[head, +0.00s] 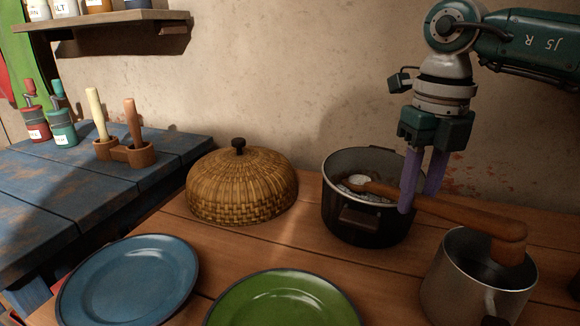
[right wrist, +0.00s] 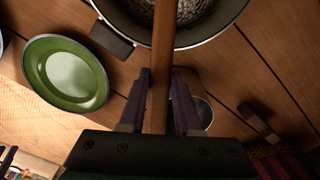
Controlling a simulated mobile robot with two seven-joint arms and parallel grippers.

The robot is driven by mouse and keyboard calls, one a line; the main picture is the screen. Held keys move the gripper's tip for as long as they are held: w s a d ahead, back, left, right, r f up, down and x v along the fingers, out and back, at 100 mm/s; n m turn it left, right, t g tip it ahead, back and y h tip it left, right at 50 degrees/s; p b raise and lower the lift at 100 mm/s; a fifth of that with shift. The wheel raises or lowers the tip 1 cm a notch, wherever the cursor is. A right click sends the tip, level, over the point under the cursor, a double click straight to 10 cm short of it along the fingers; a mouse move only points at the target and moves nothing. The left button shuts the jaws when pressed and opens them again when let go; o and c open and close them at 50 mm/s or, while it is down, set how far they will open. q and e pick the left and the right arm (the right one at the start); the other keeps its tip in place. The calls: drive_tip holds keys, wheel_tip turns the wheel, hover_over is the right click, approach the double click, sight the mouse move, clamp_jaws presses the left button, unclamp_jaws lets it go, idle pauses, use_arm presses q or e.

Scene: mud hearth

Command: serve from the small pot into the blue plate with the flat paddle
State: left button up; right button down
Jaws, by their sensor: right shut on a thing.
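My right gripper (head: 423,205) is shut on the long wooden handle of a utensil (head: 460,212). The handle also shows between the fingers in the right wrist view (right wrist: 161,70). The handle's far end passes over a smaller metal pot (head: 455,285), whose inside looks dark. The blue plate (head: 128,282) is empty at front left, well away from my right gripper.
An empty green plate (head: 282,302) lies between the blue plate and the pots; the wrist view shows it too (right wrist: 65,75). A woven dome cover (head: 240,187) stands left of the dark pot. A blue table (head: 40,205) with pestles and bottles is at left; a wall stands behind.

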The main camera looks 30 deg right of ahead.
sight(444, 202)
drive_tip(key=shift+s+a+r+p, duration=0.15)
drive_tip(key=shift+s+r+p, duration=0.1)
drive_tip(key=shift+s+p, duration=0.5)
drive_tip(key=shift+s+a+r+t+h+p, duration=0.1)
drive_tip(key=shift+s+r+t+h+p, duration=0.1)
drive_tip(key=shift+r+t+h+p, duration=0.15)
drive_tip(key=shift+s+a+r+t+p, duration=0.3)
drive_tip(key=shift+s+r+t+p, duration=0.2)
drive_tip(key=shift+s, duration=0.2)
drive_tip(key=shift+s+a+r+t+h+p, duration=0.2)
drive_tip(key=shift+s+r+t, duration=0.1)
drive_tip(key=shift+s+r, duration=0.15)
drive_tip(key=shift+s+a+r+t+h+p, duration=0.15)
drive_tip(key=shift+s+r+t+p, duration=0.1)
drive_tip(key=shift+s+r, duration=0.25)
drive_tip(key=shift+r, duration=0.05)
drive_tip(key=shift+a+r+t, duration=0.1)
drive_tip(key=shift+r+t, duration=0.4)
drive_tip(key=shift+t, duration=0.2)
